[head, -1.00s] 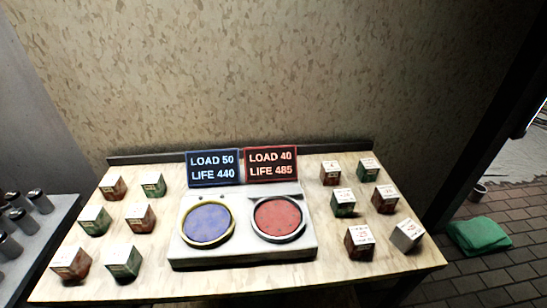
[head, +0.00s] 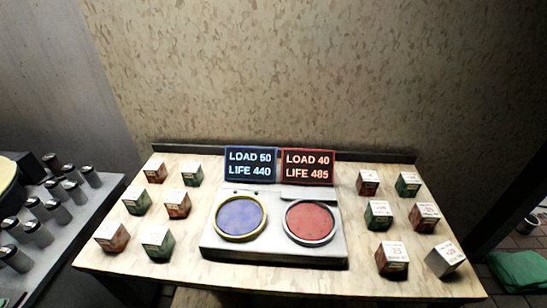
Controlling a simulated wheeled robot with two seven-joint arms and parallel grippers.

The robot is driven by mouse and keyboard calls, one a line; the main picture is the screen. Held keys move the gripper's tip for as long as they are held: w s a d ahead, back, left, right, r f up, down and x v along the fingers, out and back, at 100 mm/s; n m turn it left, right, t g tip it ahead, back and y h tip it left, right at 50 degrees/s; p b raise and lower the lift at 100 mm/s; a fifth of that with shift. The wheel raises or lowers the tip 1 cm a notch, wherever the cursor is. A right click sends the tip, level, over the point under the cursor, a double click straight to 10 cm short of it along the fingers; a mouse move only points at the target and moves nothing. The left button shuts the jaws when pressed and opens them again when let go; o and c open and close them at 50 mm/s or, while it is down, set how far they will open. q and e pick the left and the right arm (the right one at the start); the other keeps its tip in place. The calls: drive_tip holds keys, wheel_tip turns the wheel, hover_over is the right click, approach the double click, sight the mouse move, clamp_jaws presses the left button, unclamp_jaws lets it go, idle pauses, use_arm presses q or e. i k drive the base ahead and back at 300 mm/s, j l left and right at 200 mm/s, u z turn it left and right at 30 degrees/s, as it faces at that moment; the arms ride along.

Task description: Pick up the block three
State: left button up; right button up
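Several small numbered blocks with white tops stand on a wooden table (head: 180,277) in the head view. The left group has red blocks, such as the front one (head: 112,237), and green blocks, such as the front one (head: 157,243). The right group has a red block whose top seems to read 23 (head: 392,259), a pale grey block (head: 445,259), a green block (head: 378,214) and others. The other labels are too small to read, so I cannot tell which is block three. Neither of my grippers is in view.
A grey device (head: 275,250) with a blue round pad (head: 241,216) and a red round pad (head: 309,221) sits mid-table. Behind it stand a blue sign (head: 251,165) and a red sign (head: 308,166). A side table (head: 75,228) at left holds several metal cylinders. A green cloth (head: 518,270) lies at right.

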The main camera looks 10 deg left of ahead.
sight(111, 236)
drive_tip(key=u, duration=1.65)
